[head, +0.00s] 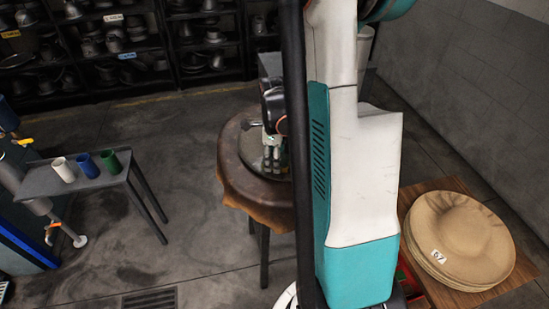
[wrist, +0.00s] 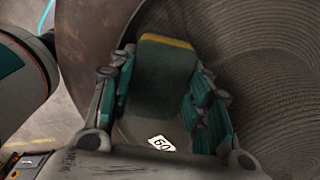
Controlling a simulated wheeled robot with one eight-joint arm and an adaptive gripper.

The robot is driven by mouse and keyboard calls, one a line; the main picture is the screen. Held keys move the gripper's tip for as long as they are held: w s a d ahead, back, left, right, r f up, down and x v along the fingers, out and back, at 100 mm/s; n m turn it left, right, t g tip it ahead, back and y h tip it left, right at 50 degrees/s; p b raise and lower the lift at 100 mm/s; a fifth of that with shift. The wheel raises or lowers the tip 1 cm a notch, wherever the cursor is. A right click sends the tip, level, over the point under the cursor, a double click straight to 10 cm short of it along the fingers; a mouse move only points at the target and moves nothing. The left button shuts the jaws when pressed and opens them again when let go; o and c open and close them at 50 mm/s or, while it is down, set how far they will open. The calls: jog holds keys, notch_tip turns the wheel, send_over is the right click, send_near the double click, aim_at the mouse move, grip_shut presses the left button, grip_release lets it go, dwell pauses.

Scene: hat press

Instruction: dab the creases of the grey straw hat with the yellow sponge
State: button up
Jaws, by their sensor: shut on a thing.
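The grey straw hat (wrist: 275,95), with woven rings, fills the right of the wrist view. A small white label reading 60 (wrist: 161,143) shows below the sponge. In the head view the hat (head: 250,143) lies on a round brown padded stand (head: 236,187), mostly hidden by my arm and gripper. My gripper (wrist: 165,75) is shut on the sponge (wrist: 162,70), which shows a dark green face and a yellow edge at its far end. In the head view my gripper (head: 273,150) is over the hat. I cannot tell whether the sponge touches the straw.
A grey side table (head: 88,182) at left bears white, blue and green cups. A stack of tan hat bodies (head: 460,238) labelled 67 sits on a wooden board at right. Dark shelves (head: 130,45) of metal shapes line the back. Floor is clear between side table and stand.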

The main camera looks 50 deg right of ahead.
jog(key=shift+f+b, duration=0.45)
jog(key=shift+b, duration=0.05)
dwell(1.0)
jog(key=shift+r, duration=0.1)
dwell(0.7)
notch_tip(320, 180, up, 14)
jog(key=p, duration=0.9)
dwell(0.4)
jog(key=shift+a, duration=0.1)
dwell(0.6)
